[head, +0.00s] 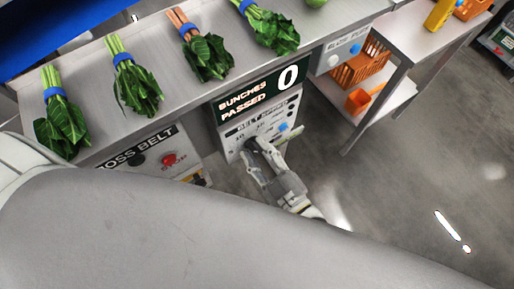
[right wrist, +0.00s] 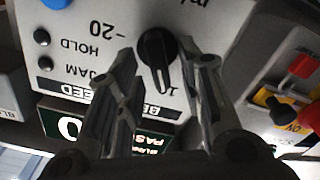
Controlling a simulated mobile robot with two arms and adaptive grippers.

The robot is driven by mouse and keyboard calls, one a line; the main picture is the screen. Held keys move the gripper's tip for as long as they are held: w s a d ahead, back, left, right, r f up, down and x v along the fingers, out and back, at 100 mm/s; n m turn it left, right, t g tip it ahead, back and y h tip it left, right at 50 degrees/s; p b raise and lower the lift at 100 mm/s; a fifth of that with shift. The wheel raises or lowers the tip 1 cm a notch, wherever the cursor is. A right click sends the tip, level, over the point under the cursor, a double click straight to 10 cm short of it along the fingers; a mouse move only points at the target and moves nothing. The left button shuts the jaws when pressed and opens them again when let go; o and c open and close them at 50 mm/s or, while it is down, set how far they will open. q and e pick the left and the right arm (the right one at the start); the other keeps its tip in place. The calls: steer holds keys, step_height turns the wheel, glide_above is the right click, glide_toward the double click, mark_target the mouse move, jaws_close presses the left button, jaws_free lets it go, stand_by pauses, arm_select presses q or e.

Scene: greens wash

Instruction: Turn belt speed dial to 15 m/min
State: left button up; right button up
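The belt speed dial (right wrist: 157,55) is a round black knob on a light panel (right wrist: 100,18), seen upside down in the right wrist view. Its white pointer mark points down in that view, toward a partly hidden number starting with 1; a 20 mark is printed to the left. My right gripper (right wrist: 160,62) has its fingers apart, one on each side of the dial; I cannot tell whether they touch it. In the head view my right gripper (head: 268,148) is at the belt speed panel (head: 228,143) and largely hides the dial. My left gripper is not in view.
Above the panel is a "bunches passed" display (head: 258,96) reading 0. Several leafy bunches (head: 205,55) lie on the belt (head: 85,62). A red stop button (head: 169,160) is to the left. A steel table (head: 412,35) with orange baskets (head: 358,70) is to the right.

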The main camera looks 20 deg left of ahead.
steer(key=shift+w+a, duration=0.25)
steer(key=shift+a, duration=0.1)
steer(key=shift+c, duration=0.3)
jaws_close()
